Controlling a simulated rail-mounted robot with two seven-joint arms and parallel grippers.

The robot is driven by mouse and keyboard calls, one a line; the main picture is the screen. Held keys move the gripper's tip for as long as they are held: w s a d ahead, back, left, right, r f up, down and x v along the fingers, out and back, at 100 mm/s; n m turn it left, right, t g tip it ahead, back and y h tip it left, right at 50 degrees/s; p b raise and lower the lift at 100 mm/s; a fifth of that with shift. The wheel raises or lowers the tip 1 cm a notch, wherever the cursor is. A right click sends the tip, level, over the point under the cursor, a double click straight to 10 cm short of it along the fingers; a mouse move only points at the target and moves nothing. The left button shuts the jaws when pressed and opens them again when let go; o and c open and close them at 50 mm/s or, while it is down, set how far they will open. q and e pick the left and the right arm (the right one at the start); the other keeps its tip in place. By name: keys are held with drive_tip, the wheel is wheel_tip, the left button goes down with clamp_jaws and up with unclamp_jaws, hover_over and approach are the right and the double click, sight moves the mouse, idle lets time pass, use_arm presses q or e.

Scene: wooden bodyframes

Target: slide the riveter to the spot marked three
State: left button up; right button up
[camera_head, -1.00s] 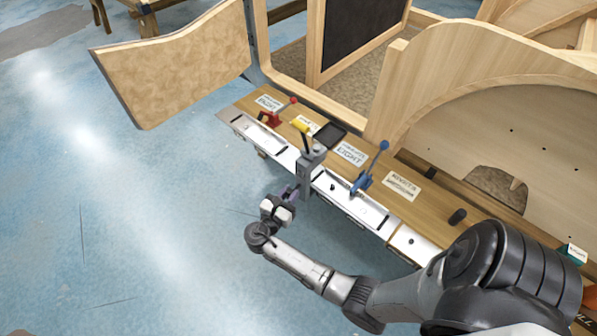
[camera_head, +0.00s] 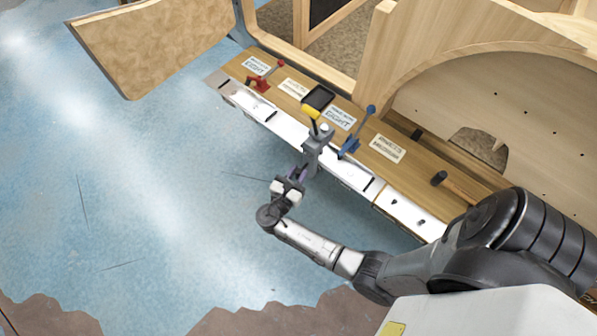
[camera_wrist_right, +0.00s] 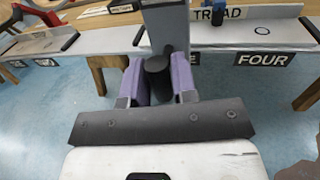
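The grey tool with a yellow handle (camera_head: 314,143), which I take for the riveter, stands upright on the silver rail (camera_head: 262,116) along the bench front. In the right wrist view its grey post (camera_wrist_right: 167,25) rises from above a dark round knob (camera_wrist_right: 158,80). My right gripper (camera_head: 298,176) reaches it from the front. Its purple fingers (camera_wrist_right: 160,84) lie on both sides of the knob and look closed on it. A FOUR mark (camera_wrist_right: 263,60) is on the rail's front to the right. I cannot make out a mark three. My left gripper is not in view.
A blue-handled tool (camera_head: 350,147) stands close to the right of the grey one. A red-handled tool (camera_head: 259,84) is at the far left end. A black tray (camera_head: 318,97) and label cards lie behind. The floor in front is clear.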

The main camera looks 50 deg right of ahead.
drive_tip(key=o, duration=0.3)
drive_tip(key=shift+o, duration=0.2)
drive_tip(key=s+a, duration=0.1)
drive_tip(key=a, duration=0.6)
drive_tip(key=shift+s+a+p, duration=0.15)
drive_tip(key=shift+a+p, duration=0.05)
drive_tip(key=shift+p, duration=0.1)
idle(0.3)
